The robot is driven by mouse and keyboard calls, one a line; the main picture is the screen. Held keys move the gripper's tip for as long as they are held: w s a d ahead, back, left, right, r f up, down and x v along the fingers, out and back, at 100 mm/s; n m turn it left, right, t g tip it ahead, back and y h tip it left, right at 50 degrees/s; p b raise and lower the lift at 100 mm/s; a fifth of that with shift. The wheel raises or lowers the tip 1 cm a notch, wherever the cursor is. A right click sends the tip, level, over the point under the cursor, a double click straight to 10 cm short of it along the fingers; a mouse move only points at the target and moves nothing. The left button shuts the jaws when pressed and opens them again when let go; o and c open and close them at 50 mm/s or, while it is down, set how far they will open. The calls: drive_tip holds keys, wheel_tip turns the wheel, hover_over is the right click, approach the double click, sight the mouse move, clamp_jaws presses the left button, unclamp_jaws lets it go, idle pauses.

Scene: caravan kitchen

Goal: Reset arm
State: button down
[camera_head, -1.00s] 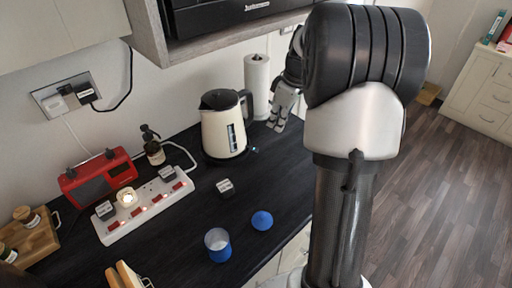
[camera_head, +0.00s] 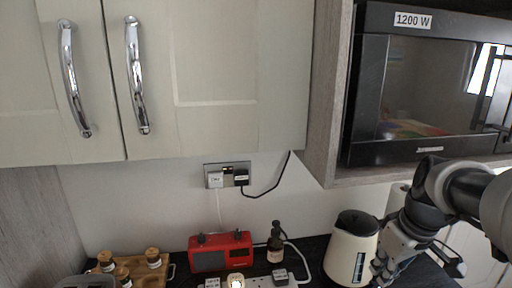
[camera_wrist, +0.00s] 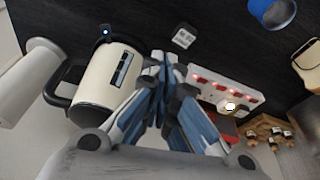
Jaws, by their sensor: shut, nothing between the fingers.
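My gripper (camera_head: 382,272) is at the lower right of the head view, in front of and beside the cream kettle (camera_head: 352,250). My arm reaches in from the right edge, below the microwave. In the wrist view my gripper's fingers (camera_wrist: 163,62) are closed together with nothing between them. The kettle also shows there (camera_wrist: 108,82), just left of the fingers. I cannot tell the exact gap between gripper and kettle.
A microwave (camera_head: 425,90) hangs above my arm, beside closed wall cupboards (camera_head: 230,80). The wrist view shows a white power strip (camera_wrist: 215,92), a blue cup (camera_wrist: 272,12) and a paper roll (camera_wrist: 32,85).

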drive_tip(key=s+a+f+m+t, duration=0.1)
drive_tip(key=s+a+m, duration=0.2)
drive_tip(key=s+a, duration=1)
drive_tip(key=shift+s+a+f+t, duration=0.15)
drive_tip(key=shift+s+a+t, duration=0.15)
drive_tip(key=shift+s, duration=2.05)
